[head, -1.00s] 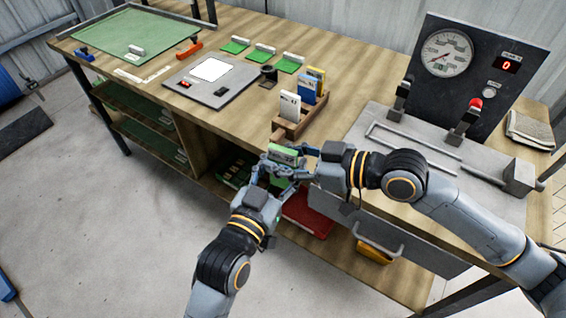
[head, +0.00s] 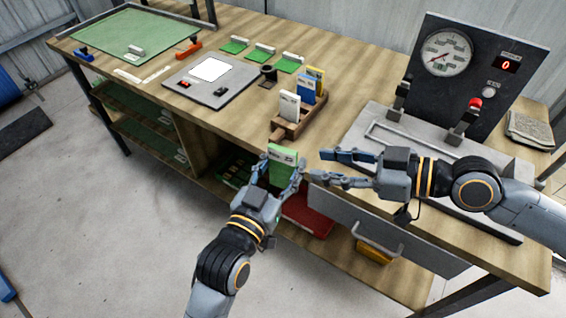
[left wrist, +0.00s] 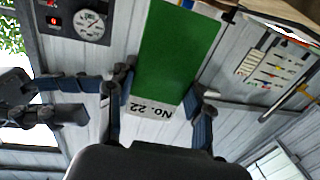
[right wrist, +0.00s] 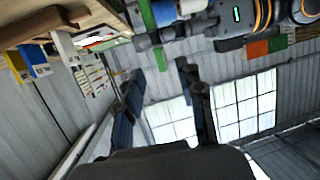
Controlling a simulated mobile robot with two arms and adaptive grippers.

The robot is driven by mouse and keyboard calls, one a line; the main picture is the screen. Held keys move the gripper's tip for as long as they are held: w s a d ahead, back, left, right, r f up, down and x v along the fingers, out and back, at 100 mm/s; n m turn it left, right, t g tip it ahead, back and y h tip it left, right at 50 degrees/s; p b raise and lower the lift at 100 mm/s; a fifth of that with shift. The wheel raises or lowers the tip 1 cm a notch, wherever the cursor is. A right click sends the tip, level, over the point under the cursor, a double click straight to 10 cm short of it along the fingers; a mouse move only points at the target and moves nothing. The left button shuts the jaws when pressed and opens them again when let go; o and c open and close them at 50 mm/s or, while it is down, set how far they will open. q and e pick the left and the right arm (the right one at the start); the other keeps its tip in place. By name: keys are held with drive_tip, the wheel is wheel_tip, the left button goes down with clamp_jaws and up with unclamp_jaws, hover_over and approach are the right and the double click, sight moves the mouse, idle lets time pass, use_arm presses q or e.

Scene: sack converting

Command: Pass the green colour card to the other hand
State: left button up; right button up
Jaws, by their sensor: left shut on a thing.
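The green colour card (head: 283,155) is held up in front of the bench edge in the head view. My left gripper (head: 279,173) is shut on it. In the left wrist view the green card (left wrist: 178,50) stands between the fingers, its white "No. 22" label (left wrist: 153,110) at the gripped end. My right gripper (head: 320,165) is open and empty, just right of the card and apart from it. In the right wrist view its fingers (right wrist: 160,85) are spread with nothing between them.
A wooden card holder (head: 285,130) with white, blue and yellow cards stands on the bench just behind the grippers. A grey press with a gauge (head: 447,53) is at right. Several green cards (head: 235,46) lie at the back. Open floor (head: 110,220) is at left.

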drive_tip(key=s+d+f+m+h, duration=0.1)
drive_tip(key=s+f+m+h, duration=0.2)
drive_tip(key=f, duration=1.7)
drive_tip(key=s+d+f+m+h, duration=0.1)
drive_tip(key=d+f+m+h, duration=0.3)
drive_tip(key=f, duration=1.6)
drive_tip(key=s+d+f+m+g+h, duration=0.1)
drive_tip(key=s+f+h, duration=0.15)
drive_tip(key=f, duration=0.35)
drive_tip(key=s+d+f+h, duration=0.1)
drive_tip(key=s+f, duration=0.3)
drive_tip(key=f, duration=0.2)
drive_tip(key=s+d+f+m+g+h, duration=0.1)
drive_tip(key=s+d+f+g, duration=0.1)
drive_tip(key=s+f, duration=0.5)
drive_tip(key=s+d+f+m+g+h, duration=0.1)
drive_tip(key=s+d+f, duration=0.3)
drive_tip(key=s, duration=1.1)
wheel_tip(320, 180, down, 4)
drive_tip(key=shift+s+r+g, duration=0.2)
drive_tip(key=shift+s+g, duration=0.15)
drive_tip(key=shift+g, duration=0.45)
drive_tip(key=shift+h, duration=0.25)
